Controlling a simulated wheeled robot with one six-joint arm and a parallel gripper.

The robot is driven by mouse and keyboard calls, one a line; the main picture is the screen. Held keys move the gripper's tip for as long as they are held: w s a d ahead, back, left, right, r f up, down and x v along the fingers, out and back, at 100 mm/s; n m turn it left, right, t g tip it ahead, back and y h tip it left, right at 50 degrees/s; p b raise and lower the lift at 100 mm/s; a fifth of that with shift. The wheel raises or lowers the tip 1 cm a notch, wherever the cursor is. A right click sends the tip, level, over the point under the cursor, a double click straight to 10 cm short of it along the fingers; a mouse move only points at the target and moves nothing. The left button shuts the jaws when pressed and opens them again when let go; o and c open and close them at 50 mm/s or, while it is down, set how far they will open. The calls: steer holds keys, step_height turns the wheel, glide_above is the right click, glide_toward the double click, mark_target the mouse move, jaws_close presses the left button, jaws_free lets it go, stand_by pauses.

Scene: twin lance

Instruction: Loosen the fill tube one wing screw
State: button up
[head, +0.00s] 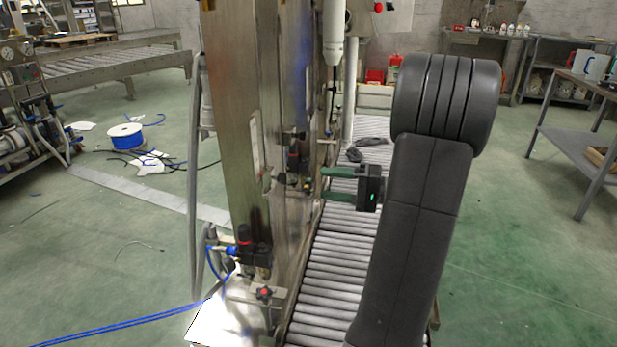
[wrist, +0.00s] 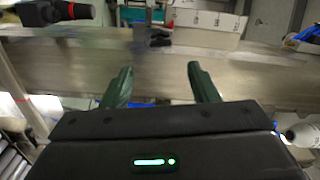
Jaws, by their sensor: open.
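My gripper (head: 325,183) reaches left from my arm over the roller conveyor, its two green fingers apart and pointing at the steel column of the machine. In the wrist view the open fingers (wrist: 160,68) have nothing between them. A small dark fitting (wrist: 160,38) shows beyond the gap, in front of a pale box. A white tube (head: 333,30) hangs above the conveyor, above my gripper. A white nozzle-like end (wrist: 303,133) shows at the right edge of the wrist view. I cannot make out which part is the wing screw.
The steel column (head: 240,120) stands close to the left of my fingers. Dark fittings (head: 293,160) sit on it near the fingertips. The roller conveyor (head: 335,255) runs below. A black fitting with a red ring (wrist: 62,12) is at upper left. Blue hoses (head: 120,325) lie at lower left.

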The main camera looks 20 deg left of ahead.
mark_target(281, 178)
steer(key=shift+w+d+p, duration=0.1)
steer(key=shift+d+p, duration=0.2)
steer(key=shift+d, duration=2)
steer(key=shift+a, duration=0.1)
steer(key=a+b, duration=0.3)
steer(key=a, duration=1)
steer(key=shift+s+a, duration=0.35)
steer(key=shift+s, duration=0.05)
steer(key=shift+d, duration=0.1)
